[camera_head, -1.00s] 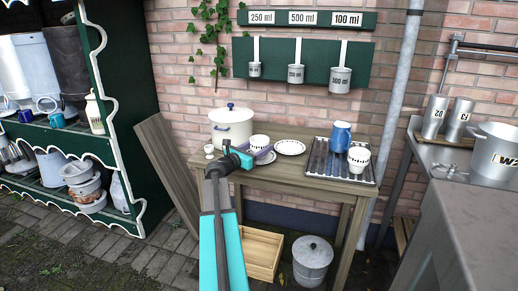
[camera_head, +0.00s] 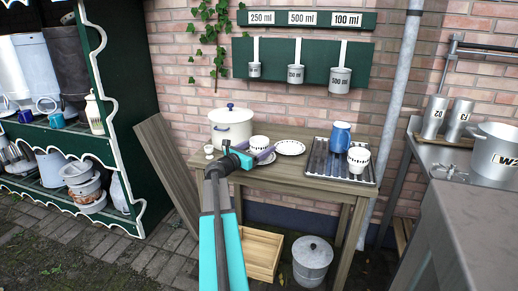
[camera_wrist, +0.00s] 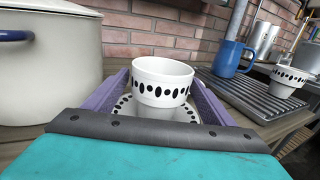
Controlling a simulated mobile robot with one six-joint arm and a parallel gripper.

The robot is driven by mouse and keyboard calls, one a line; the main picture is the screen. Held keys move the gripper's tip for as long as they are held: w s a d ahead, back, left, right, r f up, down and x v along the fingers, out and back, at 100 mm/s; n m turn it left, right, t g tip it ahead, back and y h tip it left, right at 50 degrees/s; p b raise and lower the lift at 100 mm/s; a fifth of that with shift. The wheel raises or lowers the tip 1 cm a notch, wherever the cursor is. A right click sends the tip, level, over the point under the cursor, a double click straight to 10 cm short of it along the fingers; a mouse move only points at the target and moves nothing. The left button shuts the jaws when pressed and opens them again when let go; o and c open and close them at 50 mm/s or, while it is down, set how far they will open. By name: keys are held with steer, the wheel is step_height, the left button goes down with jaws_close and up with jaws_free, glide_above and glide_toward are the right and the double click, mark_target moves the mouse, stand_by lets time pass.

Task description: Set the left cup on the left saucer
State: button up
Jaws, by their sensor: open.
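The left cup (camera_head: 260,142) is white with a band of black ovals. In the wrist view the cup (camera_wrist: 161,82) is upright and appears to stand on the left saucer (camera_wrist: 123,108), whose spotted rim shows around its base. My gripper (camera_head: 264,155) is open; in the wrist view its purple fingers (camera_wrist: 162,92) lie on either side of the cup, with visible gaps. The near part of the saucer is hidden behind my gripper. A second white saucer (camera_head: 290,147) lies empty to the right on the wooden table.
A white lidded pot (camera_head: 231,126) stands close on the left, with a small white egg cup (camera_head: 209,151) beside it. On the right, a ribbed metal tray (camera_head: 325,162) holds a blue jug (camera_head: 340,137) and another patterned cup (camera_head: 359,158).

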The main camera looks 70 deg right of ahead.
steer(key=v, duration=1.2)
stand_by(0.6)
